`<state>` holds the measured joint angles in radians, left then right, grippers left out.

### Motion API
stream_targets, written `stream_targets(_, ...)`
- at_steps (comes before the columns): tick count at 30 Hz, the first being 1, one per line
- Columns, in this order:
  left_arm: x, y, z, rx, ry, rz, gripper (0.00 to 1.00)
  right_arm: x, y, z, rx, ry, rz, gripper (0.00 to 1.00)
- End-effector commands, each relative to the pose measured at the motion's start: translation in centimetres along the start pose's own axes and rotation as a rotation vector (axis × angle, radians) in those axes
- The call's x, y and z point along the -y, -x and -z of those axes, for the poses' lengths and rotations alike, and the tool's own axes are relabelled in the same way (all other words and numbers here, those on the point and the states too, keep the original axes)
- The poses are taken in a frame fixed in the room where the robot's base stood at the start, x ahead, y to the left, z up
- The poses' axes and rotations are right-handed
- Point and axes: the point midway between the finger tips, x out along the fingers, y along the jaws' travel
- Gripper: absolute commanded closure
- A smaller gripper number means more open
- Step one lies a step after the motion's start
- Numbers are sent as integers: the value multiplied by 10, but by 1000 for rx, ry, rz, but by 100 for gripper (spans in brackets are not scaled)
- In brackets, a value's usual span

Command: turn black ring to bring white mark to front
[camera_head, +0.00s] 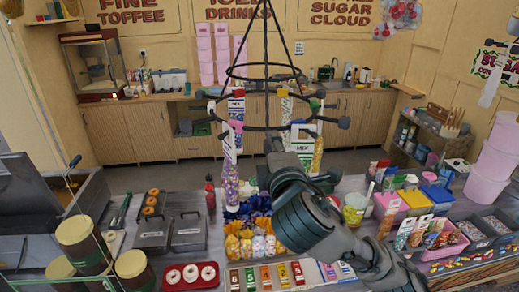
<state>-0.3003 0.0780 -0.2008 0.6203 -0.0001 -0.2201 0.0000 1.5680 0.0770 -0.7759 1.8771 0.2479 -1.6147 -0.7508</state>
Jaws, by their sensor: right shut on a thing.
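The black ring (250,129) hangs level from dark rods in the upper middle, below a smaller black hoop (233,73). Dark knobs stick out around it, such as one at its right (344,122). My left gripper is not in view.
The counter holds a red doughnut tray (191,276), grey lidded boxes (188,232), several sweet tubs and a pink tray (445,245). Open floor lies behind the counter.

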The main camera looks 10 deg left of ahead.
Motion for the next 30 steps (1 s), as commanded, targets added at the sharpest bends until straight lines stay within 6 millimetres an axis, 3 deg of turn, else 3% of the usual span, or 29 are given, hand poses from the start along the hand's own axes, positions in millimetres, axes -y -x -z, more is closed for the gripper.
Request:
stream_targets(11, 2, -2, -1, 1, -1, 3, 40, 5, -1, -25, 5, 1, 12, 82)
stream_targets(24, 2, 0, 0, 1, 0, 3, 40, 5, -8, -68, 5, 1, 14, 82)
stream_targets(30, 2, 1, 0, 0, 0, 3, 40, 5, -9, -75, 3, 2, 13, 82)
